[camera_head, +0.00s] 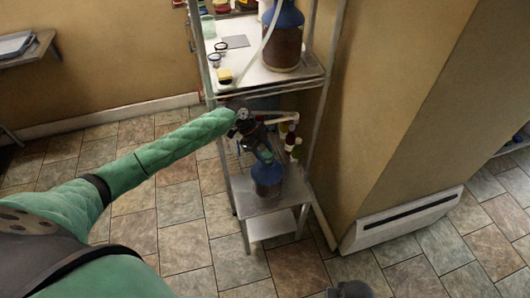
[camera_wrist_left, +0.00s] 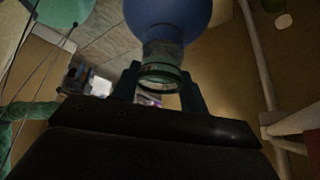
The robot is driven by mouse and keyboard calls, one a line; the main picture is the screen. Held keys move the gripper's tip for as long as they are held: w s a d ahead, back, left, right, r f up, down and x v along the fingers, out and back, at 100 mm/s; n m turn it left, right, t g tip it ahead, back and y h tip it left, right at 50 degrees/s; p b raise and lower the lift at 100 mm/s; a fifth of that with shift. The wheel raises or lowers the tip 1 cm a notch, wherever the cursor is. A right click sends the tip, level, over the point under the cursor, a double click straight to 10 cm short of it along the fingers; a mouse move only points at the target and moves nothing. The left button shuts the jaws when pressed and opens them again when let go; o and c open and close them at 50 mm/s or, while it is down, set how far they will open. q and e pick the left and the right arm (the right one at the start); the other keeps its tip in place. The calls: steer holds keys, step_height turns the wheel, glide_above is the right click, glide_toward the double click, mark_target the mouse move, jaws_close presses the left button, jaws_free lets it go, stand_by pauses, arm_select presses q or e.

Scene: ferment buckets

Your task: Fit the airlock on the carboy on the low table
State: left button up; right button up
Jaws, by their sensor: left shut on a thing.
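The blue carboy (camera_head: 267,175) stands upright on the low table (camera_head: 247,203). My left gripper (camera_head: 259,143) is directly above it, at the end of the green-sleeved arm. In the left wrist view, the carboy's rounded blue top (camera_wrist_left: 170,14) is at the upper middle. A clear, cylindrical piece with a green rim, apparently the airlock (camera_wrist_left: 163,74), lies between the two dark fingers, and the gripper is shut on it. It lines up with the carboy's top. I cannot tell whether it is seated or just held against it. My right gripper is not clearly seen.
A metal rack (camera_head: 315,60) rises behind the low table. Its upper shelf (camera_head: 300,82) holds another carboy (camera_head: 284,45) with brown contents, a hose, and small items. Several bottles (camera_head: 291,140) stand behind my gripper. A wall corner is at right.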

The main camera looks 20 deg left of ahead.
stand_by(0.4)
arm_select(q)
steer(key=o, duration=1.7)
steer(key=shift+r+p, duration=2.25)
steer(key=shift+r, duration=1.2)
